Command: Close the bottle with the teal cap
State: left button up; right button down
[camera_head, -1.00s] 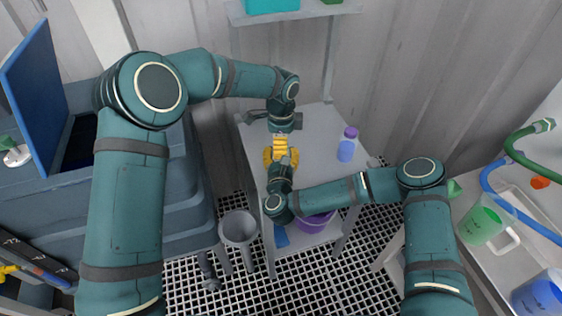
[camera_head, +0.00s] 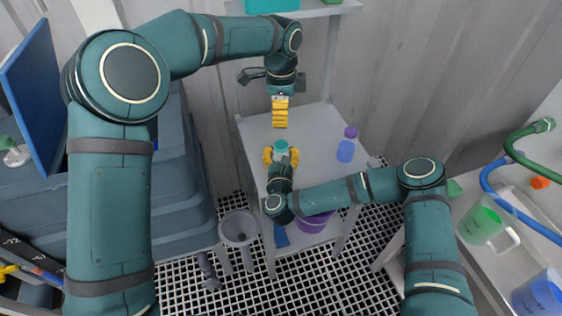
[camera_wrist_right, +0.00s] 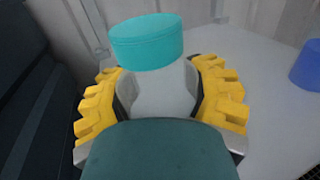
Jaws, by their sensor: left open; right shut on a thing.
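The bottle (camera_wrist_right: 160,95) is pale and translucent and stands between the yellow fingers of my right gripper, which is shut on it. In the head view my right gripper (camera_head: 281,157) is low over the small grey table. The teal cap (camera_wrist_right: 147,42) sits on top of the bottle, and it also shows in the head view (camera_head: 281,146). Whether it is fully seated I cannot tell. My left gripper (camera_head: 280,122) is open and empty, above and behind the cap, apart from it. The bottle's lower part is hidden by my right gripper.
A blue bottle with a purple cap (camera_head: 346,149) stands to the right on the grey table (camera_head: 318,125). A purple bucket (camera_head: 314,223) is below. A grey funnel-shaped vessel (camera_head: 238,229) stands left of the table. A green jug (camera_head: 482,224) is on the right counter.

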grip_release()
jog(key=s, duration=1.2)
jog(key=shift+a, duration=0.15)
jog(key=shift+s+f, duration=0.1)
